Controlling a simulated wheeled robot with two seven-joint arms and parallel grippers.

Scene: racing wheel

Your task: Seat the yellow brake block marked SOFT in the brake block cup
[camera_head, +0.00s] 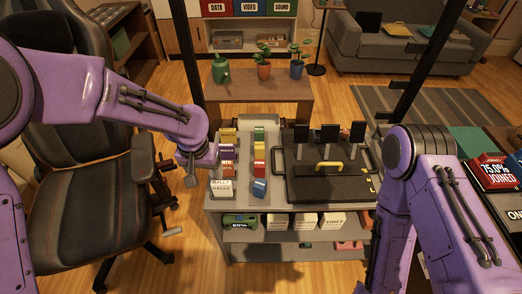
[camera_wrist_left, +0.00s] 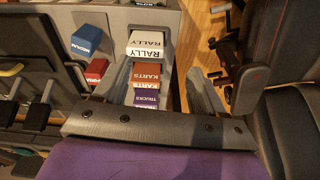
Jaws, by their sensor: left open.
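A yellow block (camera_head: 260,153) stands in the right-hand row of coloured blocks on the table, between a green block (camera_head: 259,133) and a red block (camera_head: 259,170). Another yellow block (camera_head: 229,136) is at the back of the left-hand row. I cannot read SOFT on either. My left gripper (camera_head: 188,168) is open and empty at the table's left edge, beside the left-hand row. In the left wrist view its fingers (camera_wrist_left: 156,84) stand apart, with labelled blocks showing between them. I cannot make out the brake block cup. My right gripper is out of view.
A black pedal unit (camera_head: 300,185) with a yellow handle (camera_head: 330,166) covers the table's right side. A blue MEDIUM block (camera_wrist_left: 86,40) and a white RALLY block (camera_wrist_left: 146,44) stand near the front. A black chair (camera_head: 75,190) is close on the left.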

